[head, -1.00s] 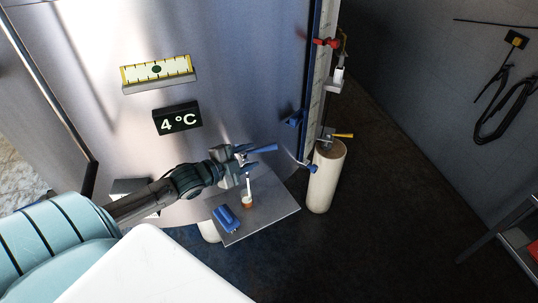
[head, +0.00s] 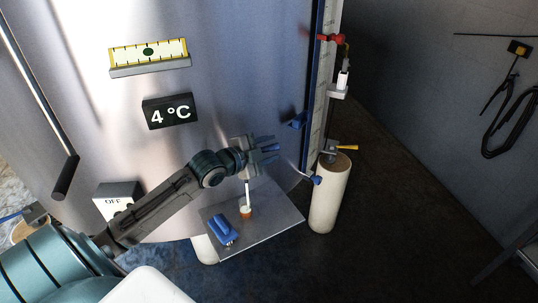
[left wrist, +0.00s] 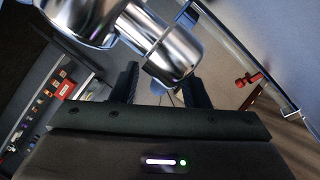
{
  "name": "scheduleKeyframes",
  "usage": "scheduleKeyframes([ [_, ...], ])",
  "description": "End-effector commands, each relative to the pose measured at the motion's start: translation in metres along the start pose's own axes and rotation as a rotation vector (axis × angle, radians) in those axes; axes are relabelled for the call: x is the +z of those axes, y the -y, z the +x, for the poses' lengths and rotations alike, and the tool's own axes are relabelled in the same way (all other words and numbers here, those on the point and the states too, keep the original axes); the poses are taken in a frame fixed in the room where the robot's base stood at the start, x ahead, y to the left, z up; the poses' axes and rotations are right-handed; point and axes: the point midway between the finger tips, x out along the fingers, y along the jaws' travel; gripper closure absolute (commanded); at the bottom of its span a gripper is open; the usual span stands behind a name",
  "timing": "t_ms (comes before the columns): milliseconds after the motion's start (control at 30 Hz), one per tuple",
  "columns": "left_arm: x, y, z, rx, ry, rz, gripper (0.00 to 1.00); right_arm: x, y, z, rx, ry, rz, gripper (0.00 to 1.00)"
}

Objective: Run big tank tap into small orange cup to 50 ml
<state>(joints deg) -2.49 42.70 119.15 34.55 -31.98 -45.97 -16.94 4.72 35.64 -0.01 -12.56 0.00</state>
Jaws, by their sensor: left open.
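The big steel tank (head: 235,75) fills the left and middle of the head view. A small orange cup (head: 246,214) stands on a grey shelf (head: 275,216) at its foot. A thin white upright strip rises from the cup toward my gripper; I cannot tell whether it is a stream or a handle. My left gripper (head: 274,149) is open, above the cup and close to the tank front. In the left wrist view a chrome fitting (left wrist: 165,50), seemingly the tap, shows just beyond the open fingers (left wrist: 162,85). The tap is hidden in the head view. My right gripper is not seen.
A blue object (head: 222,230) lies on the shelf left of the cup. A pale post (head: 329,195) with a yellow-handled valve stands right of the shelf. A 4 °C display (head: 170,111) and an OFF box (head: 118,197) are on the tank. Dark floor lies clear to the right.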

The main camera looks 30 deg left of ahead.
Motion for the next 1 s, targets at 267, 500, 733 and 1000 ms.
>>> scheduleKeyframes([
  [267, 0.000, 0.000, 0.002, 0.001, 0.000, 0.000, 0.59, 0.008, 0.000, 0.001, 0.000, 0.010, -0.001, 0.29],
  [500, 0.000, 0.000, 0.002, 0.001, 0.000, 0.000, 0.94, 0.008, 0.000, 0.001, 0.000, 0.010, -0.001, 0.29],
  [733, 0.000, 0.001, 0.002, 0.000, 0.003, -0.001, 1.00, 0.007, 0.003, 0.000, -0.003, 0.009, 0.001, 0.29],
  [1000, 0.002, 0.009, 0.006, -0.062, 0.097, -0.031, 1.00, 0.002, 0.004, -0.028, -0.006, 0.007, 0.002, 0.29],
])
